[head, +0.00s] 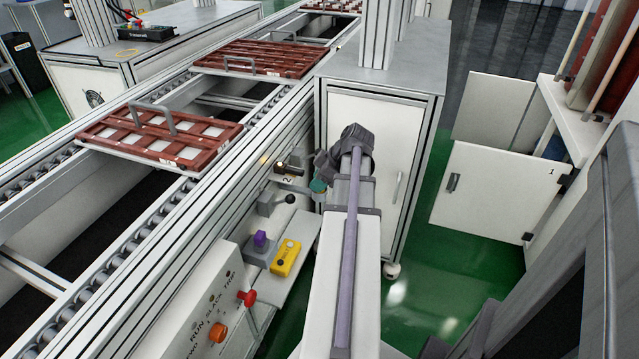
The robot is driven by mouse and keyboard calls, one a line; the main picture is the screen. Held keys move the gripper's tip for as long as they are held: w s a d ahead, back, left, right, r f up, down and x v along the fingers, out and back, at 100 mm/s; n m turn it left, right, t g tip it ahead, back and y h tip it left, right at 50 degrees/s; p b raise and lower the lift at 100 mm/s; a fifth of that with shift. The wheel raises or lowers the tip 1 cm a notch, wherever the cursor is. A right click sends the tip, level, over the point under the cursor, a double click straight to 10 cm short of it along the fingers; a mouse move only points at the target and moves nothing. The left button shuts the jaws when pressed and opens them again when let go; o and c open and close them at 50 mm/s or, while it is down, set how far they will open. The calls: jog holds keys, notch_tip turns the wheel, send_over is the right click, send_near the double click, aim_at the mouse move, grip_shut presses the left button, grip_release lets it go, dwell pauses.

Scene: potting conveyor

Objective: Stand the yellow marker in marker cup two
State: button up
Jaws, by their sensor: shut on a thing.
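My arm reaches forward from the bottom of the head view, and its dark wrist, with a teal cap, is beside the conveyor's near side, in front of a white cabinet. My gripper's fingers cannot be made out at the wrist's end. A small dark shape with a yellowish tip is just left of the wrist; I cannot tell whether it is part of my gripper or a fitting there. A plate marked 2 (287,180) is just below it. I cannot make out the yellow marker or a marker cup.
A lever with a black knob (290,199), a purple item (260,239) and a yellow button box (285,259) are along the conveyor's near side. Red-brown trays (227,132) sit on the conveyor. The white cabinet (366,150) stands close beyond my wrist.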

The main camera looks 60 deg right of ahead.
jog(key=o, duration=0.9)
jog(key=shift+f, duration=0.1)
jog(key=p+v, duration=1)
jog(key=v, duration=0.2)
